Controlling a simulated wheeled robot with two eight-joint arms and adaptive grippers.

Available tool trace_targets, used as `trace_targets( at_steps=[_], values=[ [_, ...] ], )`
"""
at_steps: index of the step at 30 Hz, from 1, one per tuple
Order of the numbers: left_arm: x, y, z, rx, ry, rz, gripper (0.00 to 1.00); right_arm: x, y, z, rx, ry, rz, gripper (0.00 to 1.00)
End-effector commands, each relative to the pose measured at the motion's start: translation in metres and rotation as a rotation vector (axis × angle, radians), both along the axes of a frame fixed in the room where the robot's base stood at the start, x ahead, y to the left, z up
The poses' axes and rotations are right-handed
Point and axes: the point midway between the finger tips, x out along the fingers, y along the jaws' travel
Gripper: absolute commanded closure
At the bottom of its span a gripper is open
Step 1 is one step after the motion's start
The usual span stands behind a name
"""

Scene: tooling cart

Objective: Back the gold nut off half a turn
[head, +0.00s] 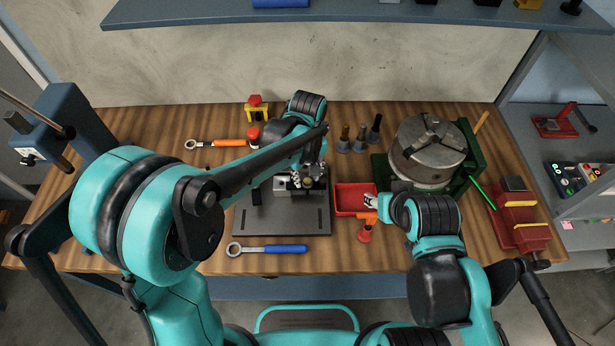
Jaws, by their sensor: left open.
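My left arm reaches across the picture, and its gripper (311,172) points down over the fixture on the dark grey plate (282,222). The left gripper is open around or just above a small gold-coloured part (308,183), which looks like the gold nut. The fingers and arm hide much of it, so contact cannot be told. A silver block (282,187) sits on the plate just left of it. My right gripper (371,202) is at the right side of the red tray (352,188); its fingers are too small to read.
A blue-handled ring wrench (268,249) lies at the plate's front, and an orange-handled one (215,143) at back left. A red-orange object (365,235) stands before the tray. A large chuck (428,150) stands right of several dark holders (360,138). A red vise (521,220) is far right.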

Motion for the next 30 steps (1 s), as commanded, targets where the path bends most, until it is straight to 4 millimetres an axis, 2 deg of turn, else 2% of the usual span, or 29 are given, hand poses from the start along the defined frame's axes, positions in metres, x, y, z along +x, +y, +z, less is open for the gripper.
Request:
trace_targets(
  at_steps=[6, 12, 17, 30],
  values=[
    [0.0, 0.0, 0.036, 0.0, 0.0, 0.0, 0.59, 0.0, 0.0, 0.0, 0.0, 0.0, 0.0, 0.57],
    [0.0, 0.001, 0.059, 0.0, 0.0, 0.0, 0.59, 0.0, 0.0, 0.0, 0.0, 0.0, 0.0, 0.57],
    [0.0, 0.001, 0.066, 0.0, 0.0, 0.001, 0.59, 0.0, 0.0, 0.0, 0.0, 0.0, 0.0, 0.57],
    [0.0, 0.001, 0.066, 0.0, 0.0, 0.001, 0.59, 0.0, 0.0, 0.0, 0.0, 0.0, 0.0, 0.57]
  ],
)
